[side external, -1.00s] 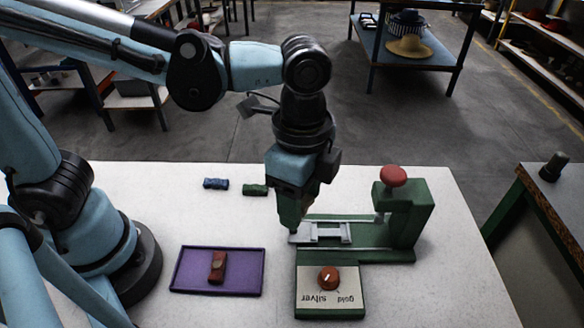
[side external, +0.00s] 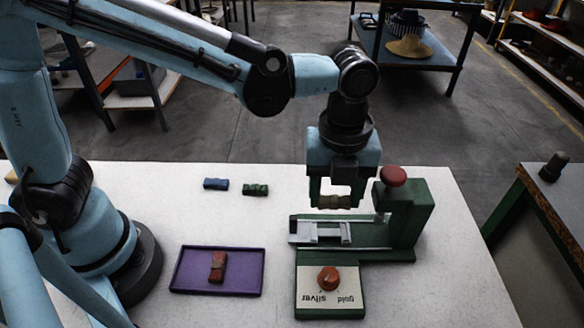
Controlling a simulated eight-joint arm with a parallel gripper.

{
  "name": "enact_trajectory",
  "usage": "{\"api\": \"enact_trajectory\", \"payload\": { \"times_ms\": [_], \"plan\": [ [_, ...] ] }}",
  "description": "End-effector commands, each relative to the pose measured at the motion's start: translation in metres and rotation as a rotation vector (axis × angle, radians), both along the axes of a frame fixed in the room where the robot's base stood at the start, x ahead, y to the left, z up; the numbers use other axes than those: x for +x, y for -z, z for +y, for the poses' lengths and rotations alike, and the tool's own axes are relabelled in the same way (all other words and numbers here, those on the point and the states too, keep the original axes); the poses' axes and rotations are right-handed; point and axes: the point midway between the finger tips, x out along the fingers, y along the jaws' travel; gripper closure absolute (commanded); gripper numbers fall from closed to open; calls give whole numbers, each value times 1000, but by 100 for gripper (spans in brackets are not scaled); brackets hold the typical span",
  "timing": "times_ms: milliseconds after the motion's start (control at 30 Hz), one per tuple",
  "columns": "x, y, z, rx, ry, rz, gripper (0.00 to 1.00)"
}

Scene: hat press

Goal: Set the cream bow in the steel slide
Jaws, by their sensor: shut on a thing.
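The bow is held level between the fingertips, above and behind the steel slide (side external: 329,238); a gap between bow and slide cannot be judged exactly. The slide lies on the press base, out to the left of the press head, with a dark knob (side external: 293,224) at its left end. No bow shows in the slide.
The press column (side external: 410,215) with its red button (side external: 393,176) stands close right of my gripper. A gold/silver dial (side external: 327,278) sits in front. A purple tray (side external: 190,287) holds a red bow (side external: 217,266). Blue (side external: 215,184) and green (side external: 255,189) bows lie at the back left.

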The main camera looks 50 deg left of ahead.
Motion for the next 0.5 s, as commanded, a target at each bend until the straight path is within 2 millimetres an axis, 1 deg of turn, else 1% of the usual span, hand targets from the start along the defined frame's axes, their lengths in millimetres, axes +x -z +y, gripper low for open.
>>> {"api": "enact_trajectory", "payload": {
  "times_ms": [500],
  "plan": [
    [0,44,0,0,-4,-1,72]
  ]
}}
